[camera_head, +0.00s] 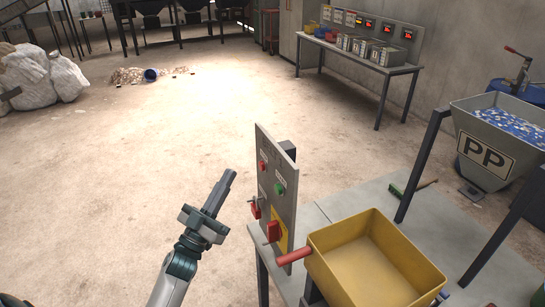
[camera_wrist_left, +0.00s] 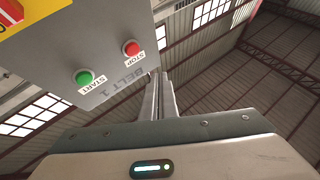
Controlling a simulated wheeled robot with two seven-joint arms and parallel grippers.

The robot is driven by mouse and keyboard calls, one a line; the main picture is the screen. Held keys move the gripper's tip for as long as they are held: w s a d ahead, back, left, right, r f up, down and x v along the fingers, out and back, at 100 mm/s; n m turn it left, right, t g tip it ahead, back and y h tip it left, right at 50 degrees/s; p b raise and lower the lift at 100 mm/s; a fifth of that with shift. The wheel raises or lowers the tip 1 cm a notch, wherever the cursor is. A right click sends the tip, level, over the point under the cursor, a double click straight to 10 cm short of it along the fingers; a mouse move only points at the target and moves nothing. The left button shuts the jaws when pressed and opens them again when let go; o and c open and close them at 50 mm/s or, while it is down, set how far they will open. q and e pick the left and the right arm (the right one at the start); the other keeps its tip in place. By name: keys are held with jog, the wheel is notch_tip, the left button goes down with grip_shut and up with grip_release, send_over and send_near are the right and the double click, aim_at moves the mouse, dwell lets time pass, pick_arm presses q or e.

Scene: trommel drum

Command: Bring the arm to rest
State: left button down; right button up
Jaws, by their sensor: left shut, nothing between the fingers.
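My left gripper (camera_head: 228,178) is raised in the open space to the left of a grey control panel. Its fingers are together with nothing between them; they also show in the left wrist view (camera_wrist_left: 160,92). In the left wrist view the panel (camera_wrist_left: 105,45) reads START, STOP and BELT 1. The gripper appears apart from it. My right gripper is not in view.
A yellow bin (camera_head: 375,262) with a red handle stands on the grey table (camera_head: 330,203) right of the panel. A PP hopper (camera_head: 487,140) stands at the right. A bench (camera_head: 372,62) with meters is at the back. White sacks (camera_head: 42,75) lie far left. The middle floor is clear.

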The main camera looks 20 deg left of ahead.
pick_arm(q)
notch_tip(320, 180, down, 38)
jog(key=d+n+g+y+b, duration=0.2)
jog(key=n+g+y+b, duration=0.15)
jog(key=g, duration=0.45)
jog(key=s+d+f+g, duration=0.1)
jog(key=s+f+g, duration=0.15)
jog(key=f, duration=0.45)
jog(key=s+d+f+g, duration=0.1)
jog(key=s+f, duration=0.3)
jog(key=f, duration=0.3)
jog(key=s+d+f+m+g+b, duration=0.1)
jog(key=s+d+f+g+b, duration=0.2)
jog(key=s+f, duration=0.85)
jog(key=s+d+f+m+g, duration=0.1)
jog(key=s+f+g, duration=0.2)
jog(key=s+f, duration=0.3)
jog(key=s+d+f+m+g+b, duration=0.1)
jog(key=s+f, duration=0.5)
jog(key=s, duration=0.9)
jog(key=s+d+f+m+g, duration=0.1)
jog(key=s+f+g, duration=0.4)
jog(key=s, duration=0.6)
jog(key=shift+d+f, duration=0.65)
jog(key=shift+f, duration=0.3)
jog(key=shift+y, duration=0.25)
